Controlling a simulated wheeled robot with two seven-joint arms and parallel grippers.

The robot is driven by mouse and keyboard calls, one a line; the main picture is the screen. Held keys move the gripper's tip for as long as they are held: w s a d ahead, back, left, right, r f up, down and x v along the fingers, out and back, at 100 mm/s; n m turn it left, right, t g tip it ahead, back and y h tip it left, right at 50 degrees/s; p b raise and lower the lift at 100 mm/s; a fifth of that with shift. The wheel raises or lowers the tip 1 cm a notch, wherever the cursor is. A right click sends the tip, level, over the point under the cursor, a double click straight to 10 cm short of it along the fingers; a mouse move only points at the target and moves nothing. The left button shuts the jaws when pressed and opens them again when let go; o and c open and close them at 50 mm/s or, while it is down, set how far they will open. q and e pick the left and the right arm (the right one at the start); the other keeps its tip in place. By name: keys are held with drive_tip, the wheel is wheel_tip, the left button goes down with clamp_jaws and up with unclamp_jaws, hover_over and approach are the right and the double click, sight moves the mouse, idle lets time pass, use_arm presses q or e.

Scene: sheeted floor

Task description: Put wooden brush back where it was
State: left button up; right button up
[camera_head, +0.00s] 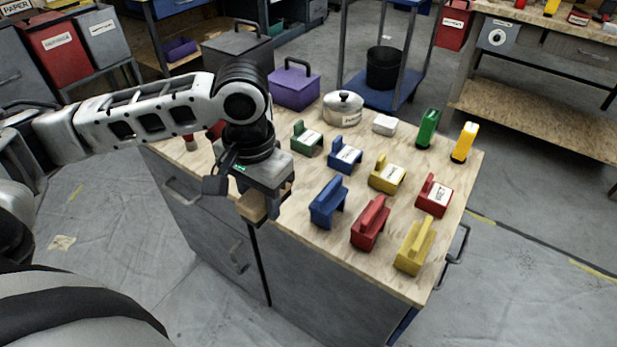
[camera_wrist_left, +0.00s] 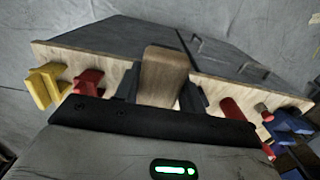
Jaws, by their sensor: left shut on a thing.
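The wooden brush (camera_head: 252,208) is a light-brown wooden block in the head view. My left gripper (camera_head: 264,205) is shut on it at the front left edge of the workbench top (camera_head: 290,225). In the left wrist view the brush (camera_wrist_left: 164,75) sits between the two dark fingers (camera_wrist_left: 160,88) and overlaps the bench edge. I cannot tell whether the brush touches the top. Its underside is hidden. My right gripper is not in view.
Several coloured blocks stand on the bench, among them a blue one (camera_head: 328,203), a red one (camera_head: 370,224) and a yellow one (camera_head: 415,247). A metal pot (camera_head: 343,110) and a purple box (camera_head: 294,86) stand behind. Bare wood lies between the rows.

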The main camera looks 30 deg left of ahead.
use_arm(q)
drive_tip(key=w+a+f+b, duration=0.15)
drive_tip(key=w+f, duration=0.25)
drive_tip(key=w, duration=0.4)
hover_over(289, 200)
drive_tip(key=f, duration=0.5)
drive_tip(key=shift+s+d+b, duration=0.15)
drive_tip(key=shift+s+b, duration=0.05)
drive_tip(key=shift+b, duration=0.1)
drive_tip(key=shift+w+f, duration=0.15)
wheel_tip(289, 200, down, 3)
drive_tip(key=shift+w+f, duration=0.1)
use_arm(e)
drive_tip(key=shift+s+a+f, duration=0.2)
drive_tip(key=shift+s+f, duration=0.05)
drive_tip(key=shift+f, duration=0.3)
use_arm(q)
drive_tip(key=shift+f, duration=0.1)
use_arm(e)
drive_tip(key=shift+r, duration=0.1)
use_arm(q)
drive_tip(key=o, duration=0.8)
drive_tip(key=shift+c, duration=0.2)
drive_tip(key=shift+o, duration=0.6)
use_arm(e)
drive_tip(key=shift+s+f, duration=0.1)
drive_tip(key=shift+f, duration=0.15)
